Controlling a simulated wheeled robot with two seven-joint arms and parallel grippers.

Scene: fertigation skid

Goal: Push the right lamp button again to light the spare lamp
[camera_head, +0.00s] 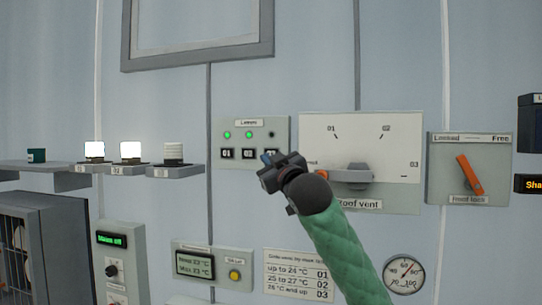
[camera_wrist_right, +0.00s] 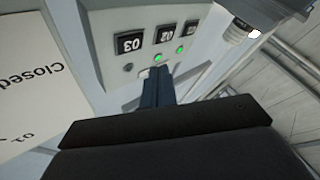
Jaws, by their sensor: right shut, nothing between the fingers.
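The Lamps panel (camera_head: 238,138) carries three dark buttons, 01 (camera_head: 227,153), 02 (camera_head: 248,153) and 03, with an indicator above each. The indicators over 01 and 02 glow green; the one over 03 (camera_head: 271,134) is dark. Button 03 (camera_wrist_right: 131,42) shows clearly in the right wrist view, where the panel appears upside down. My right gripper (camera_head: 268,159) is shut and empty, in front of the panel's lower right, covering button 03 in the head view. Contact cannot be told. The right lamp (camera_head: 173,153) on the shelf is unlit. My left gripper is out of view.
Two lit lamps (camera_head: 95,151) (camera_head: 130,151) stand left of the unlit one on wall shelves (camera_head: 176,171). The roof vent panel (camera_head: 350,130) with its grey handle is close right of my gripper. An orange roof lock lever (camera_head: 469,174) is farther right. A thermostat box (camera_head: 213,263) sits below.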

